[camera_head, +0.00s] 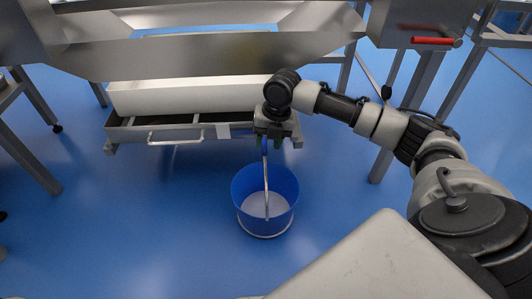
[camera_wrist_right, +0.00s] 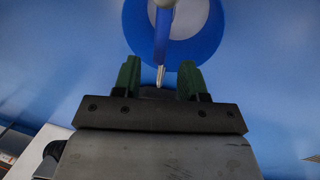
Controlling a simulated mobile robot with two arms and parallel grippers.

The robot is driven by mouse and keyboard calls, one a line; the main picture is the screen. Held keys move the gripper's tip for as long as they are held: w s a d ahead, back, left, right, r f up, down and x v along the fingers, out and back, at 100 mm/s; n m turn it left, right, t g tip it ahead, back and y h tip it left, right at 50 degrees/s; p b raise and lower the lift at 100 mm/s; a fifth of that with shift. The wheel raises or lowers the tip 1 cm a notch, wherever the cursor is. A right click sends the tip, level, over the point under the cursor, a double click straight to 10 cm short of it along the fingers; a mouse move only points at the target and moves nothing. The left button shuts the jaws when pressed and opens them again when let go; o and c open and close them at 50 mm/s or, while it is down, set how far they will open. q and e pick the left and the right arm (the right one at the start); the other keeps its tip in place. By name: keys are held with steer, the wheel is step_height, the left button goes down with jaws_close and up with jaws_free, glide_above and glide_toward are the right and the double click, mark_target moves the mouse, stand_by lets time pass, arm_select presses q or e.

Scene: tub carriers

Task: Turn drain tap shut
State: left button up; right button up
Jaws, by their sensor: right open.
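A red lever handle (camera_head: 433,40) lies level on the side of a grey metal housing at the upper right; it is the only tap-like part I see, and whether it is open or shut I cannot tell. My right gripper (camera_head: 278,141) points down above a blue bucket (camera_head: 247,208), well to the left of and below the lever in the picture. Its jaws are open, and the bucket's raised handle (camera_head: 266,180) reaches up to them. In the right wrist view the handle (camera_wrist_right: 161,35) shows between the green fingers (camera_wrist_right: 160,72). My left gripper is out of view.
A long steel trough (camera_head: 200,58) crosses the top. Under it a low wheeled carrier (camera_head: 120,133) bears a white tub (camera_head: 190,95). Metal legs (camera_head: 408,115) stand at the right and left. The blue floor around the bucket is clear.

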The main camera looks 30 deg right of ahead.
mark_target(264, 145)
steer(key=shift+w+a+f+b, duration=0.1)
steer(key=shift+f+b, duration=0.25)
steer(key=shift+f, duration=0.35)
steer(key=shift+w+a+f+b, duration=0.1)
steer(key=shift+f+b, duration=0.25)
steer(key=shift+f, duration=0.3)
jaws_close()
